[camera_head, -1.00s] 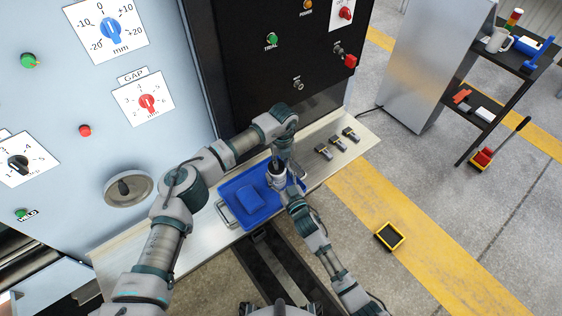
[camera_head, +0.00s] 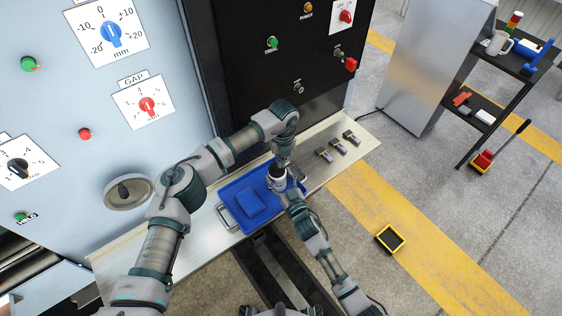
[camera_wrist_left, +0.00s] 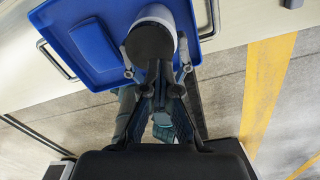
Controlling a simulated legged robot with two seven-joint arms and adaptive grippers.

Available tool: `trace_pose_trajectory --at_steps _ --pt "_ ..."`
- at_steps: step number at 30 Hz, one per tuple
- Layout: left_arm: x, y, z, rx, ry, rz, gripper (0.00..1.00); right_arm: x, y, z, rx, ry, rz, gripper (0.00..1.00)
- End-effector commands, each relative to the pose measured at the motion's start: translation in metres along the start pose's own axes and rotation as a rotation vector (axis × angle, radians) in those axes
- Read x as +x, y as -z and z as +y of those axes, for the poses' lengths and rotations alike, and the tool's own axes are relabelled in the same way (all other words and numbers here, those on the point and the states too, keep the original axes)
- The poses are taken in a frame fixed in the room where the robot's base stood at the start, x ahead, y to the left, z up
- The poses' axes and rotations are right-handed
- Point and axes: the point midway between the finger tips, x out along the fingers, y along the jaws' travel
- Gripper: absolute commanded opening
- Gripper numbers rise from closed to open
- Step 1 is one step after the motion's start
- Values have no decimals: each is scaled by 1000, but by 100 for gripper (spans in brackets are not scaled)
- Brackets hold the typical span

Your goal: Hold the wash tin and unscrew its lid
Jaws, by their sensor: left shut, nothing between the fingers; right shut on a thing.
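The wash tin (camera_head: 276,183) is a pale cylinder at the right part of the blue tray (camera_head: 233,190). In the left wrist view the tin (camera_wrist_left: 166,14) shows a round dark top, which looks like its lid (camera_wrist_left: 150,42). My right gripper (camera_head: 291,188) is shut on the tin from the near side. My left gripper (camera_head: 279,164) is above the tin, pointing down. In the wrist view my left gripper (camera_wrist_left: 157,72) is shut and empty, with its fingertips close by the dark top. Whether they touch it cannot be told.
A blue block-like thing (camera_head: 250,202) lies in the tray. Several small dark and yellow parts (camera_head: 338,146) lie on the metal shelf (camera_head: 190,235) to the right. The machine's panel (camera_head: 270,75) rises behind. A yellow-black box (camera_head: 390,239) is on the floor.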

Motion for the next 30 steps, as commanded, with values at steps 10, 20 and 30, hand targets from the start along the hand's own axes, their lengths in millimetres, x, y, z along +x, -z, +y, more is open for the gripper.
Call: trace_pose_trajectory --at_steps 10,20,30 --pt "-34 0 1 1 0 0 0 0 -1 0 1 0 -2 0" --pt "-34 0 1 0 0 0 0 0 -1 0 1 0 -3 96" --pt "-34 0 1 0 0 0 0 -5 -2 0 1 0 -3 96"
